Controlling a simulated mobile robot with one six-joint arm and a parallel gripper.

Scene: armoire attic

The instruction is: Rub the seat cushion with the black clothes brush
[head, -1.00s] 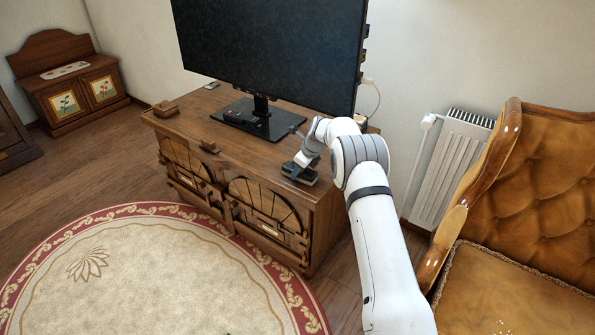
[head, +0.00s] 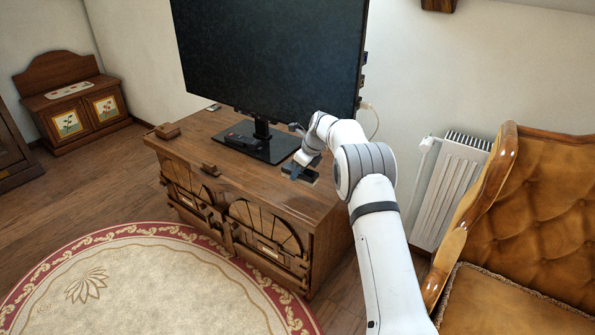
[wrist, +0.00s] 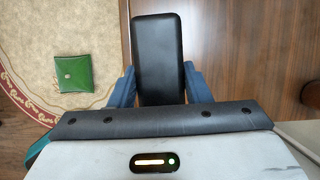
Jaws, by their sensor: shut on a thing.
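My gripper (head: 295,172) is above the right part of the wooden cabinet top. It is shut on the black clothes brush (head: 306,175). In the wrist view the brush (wrist: 160,58) is a smooth black block between the two blue fingers (wrist: 164,85). The underside of the brush is hidden. The armchair's seat cushion (head: 510,305) is golden brown, at the bottom right of the head view, well to the right of my gripper. Only part of the cushion is in view.
The carved cabinet (head: 240,195) carries a television (head: 270,55) close behind my gripper. A radiator (head: 452,188) stands between cabinet and armchair (head: 545,190). The chair's wooden armrest (head: 450,245) borders the cushion. A green object (wrist: 73,78) lies on the round rug (head: 150,285).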

